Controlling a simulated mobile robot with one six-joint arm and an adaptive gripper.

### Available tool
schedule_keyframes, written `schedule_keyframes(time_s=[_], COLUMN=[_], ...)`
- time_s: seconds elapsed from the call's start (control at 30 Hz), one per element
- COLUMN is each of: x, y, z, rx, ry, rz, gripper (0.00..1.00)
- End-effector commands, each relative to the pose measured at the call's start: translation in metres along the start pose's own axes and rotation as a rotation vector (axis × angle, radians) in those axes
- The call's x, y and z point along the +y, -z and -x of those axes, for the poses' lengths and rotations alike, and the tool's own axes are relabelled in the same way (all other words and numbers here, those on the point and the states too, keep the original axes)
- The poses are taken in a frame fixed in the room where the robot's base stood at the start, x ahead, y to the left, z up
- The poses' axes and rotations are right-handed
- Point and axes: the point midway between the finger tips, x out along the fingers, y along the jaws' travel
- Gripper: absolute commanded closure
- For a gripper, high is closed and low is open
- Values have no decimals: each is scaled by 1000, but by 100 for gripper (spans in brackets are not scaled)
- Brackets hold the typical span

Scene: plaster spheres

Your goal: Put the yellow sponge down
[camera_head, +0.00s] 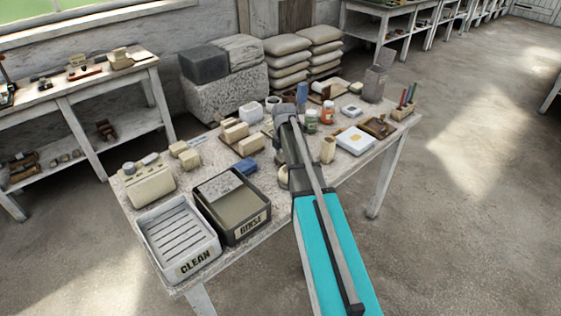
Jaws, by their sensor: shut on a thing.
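My arm (325,235) reaches across the table from the bottom of the head view, and its far end is over the middle of the tabletop. I cannot make out gripper fingers there; my own arm hides that spot. I cannot pick out the yellow sponge with certainty. A small cream, rounded thing (283,177) shows partly at the left side of my arm, and I cannot tell what it is. A blue block (244,166) lies behind the dark tray marked RINSE (264,218).
The table (170,283) also bears a pale tray marked CLEAN (212,247), a cream box (148,185), several pale blocks (251,145), an orange-red jar (327,113) and a white square box (355,140). Much of the top is crowded. Stacked sacks (288,65) stand behind.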

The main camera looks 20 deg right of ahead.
Motion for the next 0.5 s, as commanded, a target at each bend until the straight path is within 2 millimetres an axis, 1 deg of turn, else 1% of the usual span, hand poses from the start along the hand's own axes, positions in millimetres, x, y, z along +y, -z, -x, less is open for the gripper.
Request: schedule_keyframes(time_s=[0.27, 0.43, 0.47, 0.5], x=[0, 0, 0, 0], y=[0, 0, 0, 0], z=[0, -4, -4, -3], rx=[0, 0, 0, 0], ry=[0, 0, 0, 0], rz=[0, 0, 0, 0], gripper=[69, 69, 29, 21])
